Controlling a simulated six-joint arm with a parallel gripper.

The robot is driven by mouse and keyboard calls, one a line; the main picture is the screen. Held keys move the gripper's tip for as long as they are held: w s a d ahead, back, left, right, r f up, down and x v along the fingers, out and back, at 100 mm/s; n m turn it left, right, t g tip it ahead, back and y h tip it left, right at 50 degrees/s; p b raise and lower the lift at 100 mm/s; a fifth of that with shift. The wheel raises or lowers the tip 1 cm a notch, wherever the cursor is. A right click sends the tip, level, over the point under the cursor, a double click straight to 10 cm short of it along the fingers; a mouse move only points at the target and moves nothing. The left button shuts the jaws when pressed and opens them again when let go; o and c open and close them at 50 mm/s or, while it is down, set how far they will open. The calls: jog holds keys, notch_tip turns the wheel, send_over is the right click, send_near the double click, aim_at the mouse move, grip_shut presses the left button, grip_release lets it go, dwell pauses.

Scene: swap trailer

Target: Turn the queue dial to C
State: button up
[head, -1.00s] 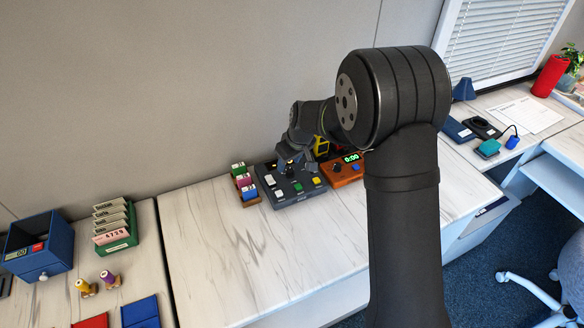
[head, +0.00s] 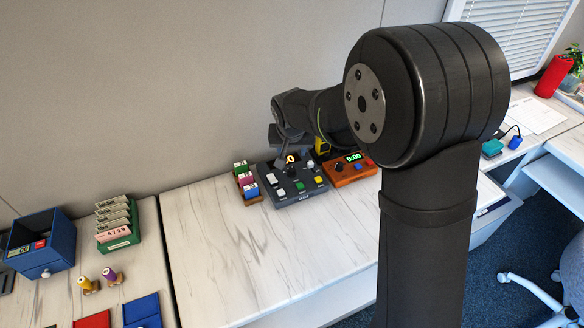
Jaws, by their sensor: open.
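The dark grey control panel (head: 300,196) stands on the counter near the wall. It has white, green and yellow buttons and a small lit yellow display (head: 291,159). A dark knob (head: 291,170) sits on its upper part and looks like the queue dial. Its letters and pointer are too small to read. My gripper (head: 282,156) is at the back of the panel, above and a little left of the knob. It is open with nothing seen in it. I cannot tell whether it touches the panel.
An orange timer box (head: 350,172) stands close on the panel's right. A brown rack of coloured blocks (head: 246,184) stands close on its left. A yellow item (head: 321,146) is behind. The marble counter (head: 225,240) in front is clear. My arm hides part of the right side.

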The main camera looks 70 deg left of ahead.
aim_at(292, 169)
jog(key=x, duration=1.4)
jog(key=shift+d, duration=0.1)
jog(key=c, duration=1)
jog(key=shift+s+m+t+h, duration=0.1)
jog(key=shift+m+t+h, duration=0.2)
jog(key=shift+m, duration=0.75)
jog(key=shift+s+m+t+h, duration=0.1)
jog(key=shift+m+t+h, duration=0.2)
jog(key=shift+m, duration=0.75)
jog(key=o, duration=1)
